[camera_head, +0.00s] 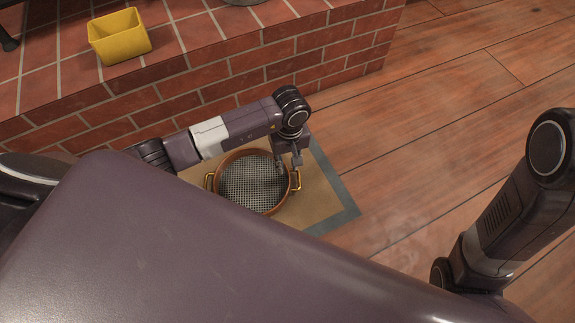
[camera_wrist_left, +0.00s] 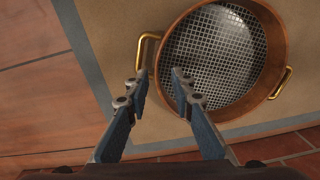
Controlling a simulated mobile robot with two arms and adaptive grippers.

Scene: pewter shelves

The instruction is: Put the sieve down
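The sieve (camera_head: 248,185) is a round copper-coloured pan with a wire mesh bottom and two brass handles. It appears to lie flat on a beige mat (camera_head: 312,200) with a grey-blue border. In the left wrist view the sieve (camera_wrist_left: 218,58) fills the upper right, one handle near the fingers. My left gripper (camera_wrist_left: 162,78) has its two fingers apart, with a gap between the tips, at the handle and rim on the near side. In the head view the left gripper (camera_head: 289,166) is over the sieve's right edge. My right gripper is out of view.
A low brick ledge (camera_head: 235,75) runs behind the mat, with a yellow square container (camera_head: 119,36) on its tiled top. Wooden floor (camera_head: 440,100) lies clear to the right. My right arm hangs at the right edge.

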